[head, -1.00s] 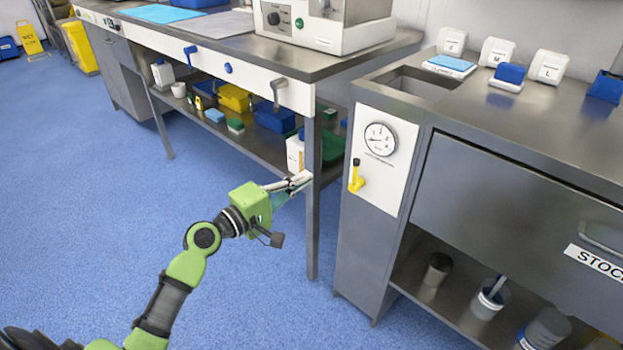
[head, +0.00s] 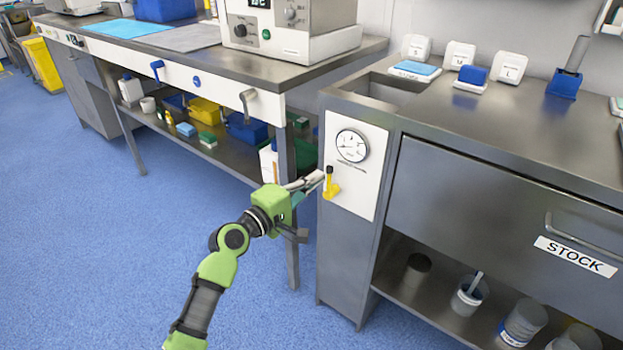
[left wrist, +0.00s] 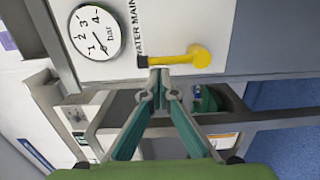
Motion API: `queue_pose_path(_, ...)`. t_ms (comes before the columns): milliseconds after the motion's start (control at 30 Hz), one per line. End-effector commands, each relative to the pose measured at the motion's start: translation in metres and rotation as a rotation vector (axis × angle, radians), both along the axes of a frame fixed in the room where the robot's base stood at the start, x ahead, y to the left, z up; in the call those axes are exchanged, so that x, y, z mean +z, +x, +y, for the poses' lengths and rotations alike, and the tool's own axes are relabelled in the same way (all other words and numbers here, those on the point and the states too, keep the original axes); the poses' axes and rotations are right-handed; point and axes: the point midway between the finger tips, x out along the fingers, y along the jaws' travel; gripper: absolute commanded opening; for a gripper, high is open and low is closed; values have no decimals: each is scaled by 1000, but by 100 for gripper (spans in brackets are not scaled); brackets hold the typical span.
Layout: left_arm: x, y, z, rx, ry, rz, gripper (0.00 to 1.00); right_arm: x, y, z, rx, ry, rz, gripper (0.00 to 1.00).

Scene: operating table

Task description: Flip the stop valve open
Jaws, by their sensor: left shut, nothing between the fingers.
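The stop valve (head: 332,189) is a yellow lever with a black tip, on a white panel below a round gauge. The lever stands upright, with the black tip at the top. It also shows in the left wrist view (left wrist: 190,58), lying sideways there, its black tip to the left. My left gripper (head: 320,180) is shut and empty, with its fingertips just left of the lever in the head view. In the left wrist view the fingertips (left wrist: 159,74) are close to the lever near its black end. I cannot tell whether they touch it. My right gripper is not in view.
The gauge (head: 352,146) sits above the valve on the white panel (head: 372,190). A grey cabinet (head: 490,175) with a STOCK drawer stands to the right. A steel table (head: 300,78) with a blue lever handle and shelf of bins stands to the left. The blue floor is open.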

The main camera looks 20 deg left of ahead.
Motion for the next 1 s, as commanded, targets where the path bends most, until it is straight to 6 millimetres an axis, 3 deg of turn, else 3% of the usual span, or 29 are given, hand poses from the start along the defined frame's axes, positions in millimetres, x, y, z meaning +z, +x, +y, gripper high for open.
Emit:
queue_pose_path(667, 3, -2, -5, -2, 84, -31, 0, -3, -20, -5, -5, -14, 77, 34)
queue_pose_path(1000, 6, -5, -14, -3, 231, -85, 0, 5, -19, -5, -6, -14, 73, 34)
